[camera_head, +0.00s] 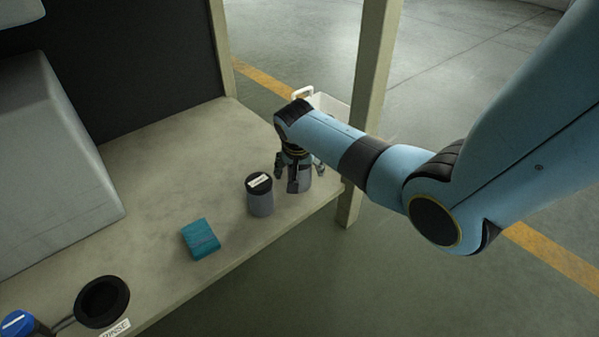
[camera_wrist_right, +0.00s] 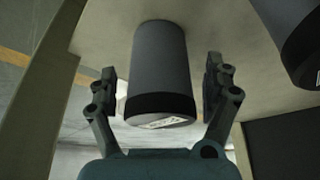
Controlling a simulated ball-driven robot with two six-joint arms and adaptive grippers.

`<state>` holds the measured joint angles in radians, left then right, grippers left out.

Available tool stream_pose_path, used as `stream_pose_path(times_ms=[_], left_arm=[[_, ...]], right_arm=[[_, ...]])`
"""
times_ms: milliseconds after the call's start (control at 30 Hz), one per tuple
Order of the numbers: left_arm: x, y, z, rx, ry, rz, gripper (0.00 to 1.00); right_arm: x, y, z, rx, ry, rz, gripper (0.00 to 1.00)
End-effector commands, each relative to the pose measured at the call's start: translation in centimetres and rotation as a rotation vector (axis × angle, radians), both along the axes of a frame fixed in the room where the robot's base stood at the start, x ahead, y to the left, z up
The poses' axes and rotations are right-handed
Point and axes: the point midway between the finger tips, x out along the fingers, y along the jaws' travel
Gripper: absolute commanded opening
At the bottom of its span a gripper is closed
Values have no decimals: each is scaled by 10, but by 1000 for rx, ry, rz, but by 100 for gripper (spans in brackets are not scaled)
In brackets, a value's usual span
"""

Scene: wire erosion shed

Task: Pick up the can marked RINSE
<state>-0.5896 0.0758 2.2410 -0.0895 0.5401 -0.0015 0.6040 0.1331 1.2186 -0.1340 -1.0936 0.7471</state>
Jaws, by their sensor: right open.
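My right gripper (camera_head: 299,174) points down at the far right end of the bench. It is open, with a grey can (camera_wrist_right: 160,62) between its fingers; in the wrist view the gripper (camera_wrist_right: 161,92) shows a gap on both sides of this can. The can has a black band at its lid end and a white label too slanted to read. A second grey can (camera_head: 260,203) with a black lid stands upright just left of the gripper, its label too small to read; it also shows at the wrist view's upper right (camera_wrist_right: 292,38). My left gripper is out of view.
The bench (camera_head: 165,160) holds a teal folded pack (camera_head: 201,239), a black round holder (camera_head: 102,302) with a tag that seems to read RINSE (camera_head: 115,328), and a blue-topped item (camera_head: 18,323). A post (camera_head: 370,90) rises behind my right arm. A pale bin (camera_head: 328,104) stands beyond.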

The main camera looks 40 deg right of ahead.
Motion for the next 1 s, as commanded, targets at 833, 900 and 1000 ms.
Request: stream_pose_path(times_ms=[833, 900, 1000], left_arm=[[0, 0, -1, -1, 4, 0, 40], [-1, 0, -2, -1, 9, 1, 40], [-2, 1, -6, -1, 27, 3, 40]], right_arm=[[0, 0, 0, 1, -1, 0, 15], [0, 0, 1, 1, -1, 0, 15], [0, 0, 2, 0, -2, -1, 15]])
